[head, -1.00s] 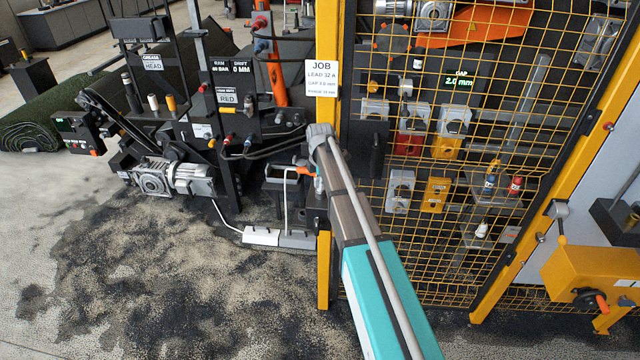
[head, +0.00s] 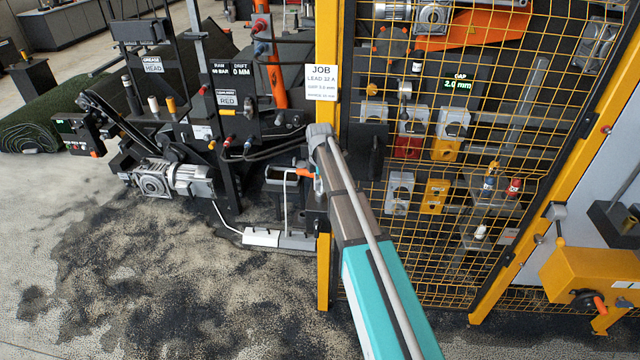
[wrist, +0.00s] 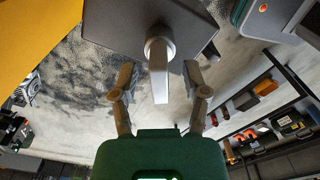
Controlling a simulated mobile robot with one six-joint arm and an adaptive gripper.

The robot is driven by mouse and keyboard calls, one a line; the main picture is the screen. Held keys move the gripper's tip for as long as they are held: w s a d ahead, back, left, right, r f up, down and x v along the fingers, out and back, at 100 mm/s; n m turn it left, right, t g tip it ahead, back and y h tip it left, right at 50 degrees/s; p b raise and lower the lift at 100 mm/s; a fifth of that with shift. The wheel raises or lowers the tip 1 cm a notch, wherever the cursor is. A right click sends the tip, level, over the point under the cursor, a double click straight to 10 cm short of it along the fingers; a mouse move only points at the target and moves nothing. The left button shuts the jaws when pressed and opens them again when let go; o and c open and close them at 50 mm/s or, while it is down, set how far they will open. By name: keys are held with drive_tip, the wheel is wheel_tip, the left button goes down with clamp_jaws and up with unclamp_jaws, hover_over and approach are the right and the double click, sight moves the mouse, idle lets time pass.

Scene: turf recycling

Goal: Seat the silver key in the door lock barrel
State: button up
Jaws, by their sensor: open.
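In the wrist view my gripper (wrist: 160,97) is open, with a finger on each side of a pale grey, flat lever-shaped piece (wrist: 159,82). This piece hangs from a round silver collar (wrist: 160,47) on a dark plate. The fingers stand apart from it with gaps on both sides. I cannot tell whether it is the silver key or a handle, and I cannot make out a separate lock barrel. In the head view my gripper is hidden or too small to tell near the yellow door post. A dark plate (head: 366,138) sits on the mesh door (head: 490,120) beside that post.
The yellow post (head: 327,60) carries a JOB sign (head: 322,81). Left of it stand machinery with a grey motor (head: 190,180) and an orange-tipped part (head: 305,173). Several switches and bottles show behind the mesh. The stained floor (head: 150,270) at lower left is open.

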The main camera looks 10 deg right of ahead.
wheel_tip(320, 180, up, 13)
drive_tip(key=p, duration=1.2)
drive_tip(key=shift+f, duration=0.1)
idle(0.9)
drive_tip(key=s+f+m+b, duration=0.4)
drive_tip(key=s+m, duration=0.2)
drive_tip(key=s, duration=0.3)
drive_tip(key=s+f+m+b, duration=0.5)
drive_tip(key=s+m, duration=0.2)
drive_tip(key=s, duration=0.3)
drive_tip(key=s+f+m+b, duration=0.4)
drive_tip(key=s+m, duration=0.3)
drive_tip(key=s, duration=0.3)
drive_tip(key=shift+a+f, duration=0.4)
drive_tip(key=shift+a, duration=0.05)
